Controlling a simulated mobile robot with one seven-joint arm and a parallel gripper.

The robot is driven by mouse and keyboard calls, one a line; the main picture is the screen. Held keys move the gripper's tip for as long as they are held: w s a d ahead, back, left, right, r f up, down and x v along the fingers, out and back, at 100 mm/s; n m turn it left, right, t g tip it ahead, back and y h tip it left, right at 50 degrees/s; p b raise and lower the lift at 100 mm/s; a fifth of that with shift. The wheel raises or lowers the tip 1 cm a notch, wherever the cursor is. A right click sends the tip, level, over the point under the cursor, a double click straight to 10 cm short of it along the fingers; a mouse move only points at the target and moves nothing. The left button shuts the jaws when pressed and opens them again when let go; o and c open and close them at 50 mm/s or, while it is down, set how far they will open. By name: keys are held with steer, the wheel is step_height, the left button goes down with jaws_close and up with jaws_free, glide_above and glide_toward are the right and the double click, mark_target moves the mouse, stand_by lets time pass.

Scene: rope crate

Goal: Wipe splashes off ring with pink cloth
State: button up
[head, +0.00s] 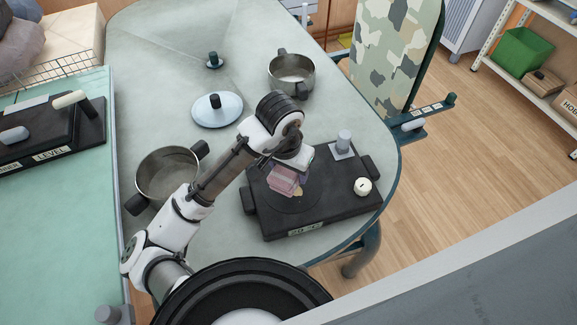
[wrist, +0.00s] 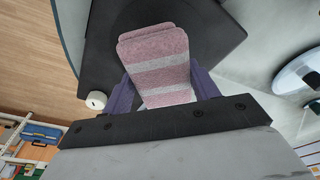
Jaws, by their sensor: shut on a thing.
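My gripper (head: 286,182) is shut on a folded pink cloth (head: 284,181) with a paler stripe. The cloth also shows between the purple fingers in the wrist view (wrist: 157,65). The gripper and cloth are over the round dark ring (head: 292,203) on top of a black hot plate (head: 330,211). A small yellowish splash (head: 298,191) shows on the ring just beside the cloth. The cloth and gripper hide part of the ring. I cannot tell whether the cloth touches the ring.
The table's right edge is close to the plate.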

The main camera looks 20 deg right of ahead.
steer(key=shift+f+b, duration=1.6)
steer(key=shift+f, duration=0.7)
steer(key=shift+f+b, duration=0.45)
steer(key=shift+f, duration=0.15)
steer(key=shift+w+d+r, duration=0.1)
steer(key=shift+w+d+p, duration=0.35)
steer(key=shift+w+d, duration=0.45)
steer(key=shift+d, duration=0.1)
steer(key=shift+a, duration=0.1)
steer(key=shift+s+a, duration=0.9)
